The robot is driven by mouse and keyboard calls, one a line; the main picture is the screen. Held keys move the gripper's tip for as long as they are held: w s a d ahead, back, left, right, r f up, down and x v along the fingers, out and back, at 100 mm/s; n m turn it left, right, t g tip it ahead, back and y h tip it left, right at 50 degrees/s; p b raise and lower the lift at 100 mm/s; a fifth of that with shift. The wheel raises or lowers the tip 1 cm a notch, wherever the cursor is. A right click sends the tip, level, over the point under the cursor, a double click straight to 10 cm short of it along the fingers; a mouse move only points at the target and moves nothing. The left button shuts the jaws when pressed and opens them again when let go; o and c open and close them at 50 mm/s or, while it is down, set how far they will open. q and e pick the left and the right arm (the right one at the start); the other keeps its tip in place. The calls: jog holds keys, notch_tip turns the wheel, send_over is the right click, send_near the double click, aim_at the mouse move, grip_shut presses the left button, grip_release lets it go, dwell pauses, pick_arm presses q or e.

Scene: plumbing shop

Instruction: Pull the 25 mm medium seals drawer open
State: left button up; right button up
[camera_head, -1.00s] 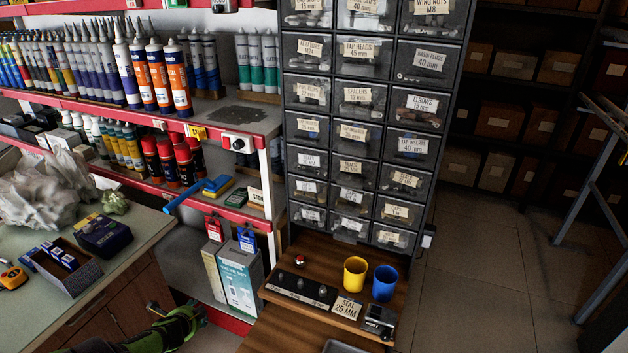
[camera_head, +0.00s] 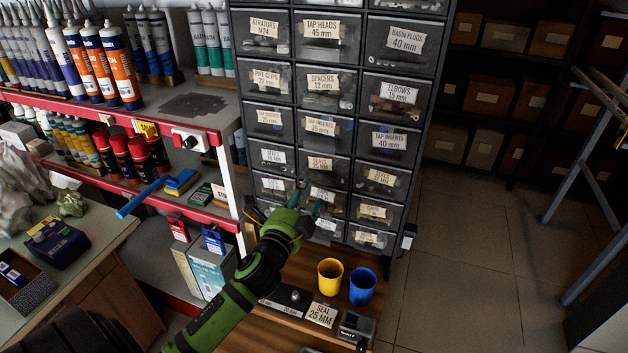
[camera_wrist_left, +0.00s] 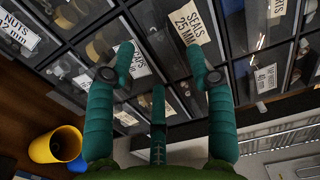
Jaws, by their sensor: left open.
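My left gripper (camera_head: 308,195) is open and empty in front of the lower middle drawers. Contact cannot be told. My right gripper is not in view.
A yellow cup (camera_head: 330,276) and a blue cup (camera_head: 362,287) stand on the wooden ledge below the drawers, by a SEAL 25 MM card (camera_head: 321,314). Red-edged shelves with tubes stand left.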

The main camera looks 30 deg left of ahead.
aim_at(313, 185)
pick_arm(q)
jog(key=x, duration=0.5)
jog(key=shift+w+f+p, duration=0.1)
jog(key=shift+w+p, duration=0.05)
jog(key=shift+p, duration=0.2)
grip_shut()
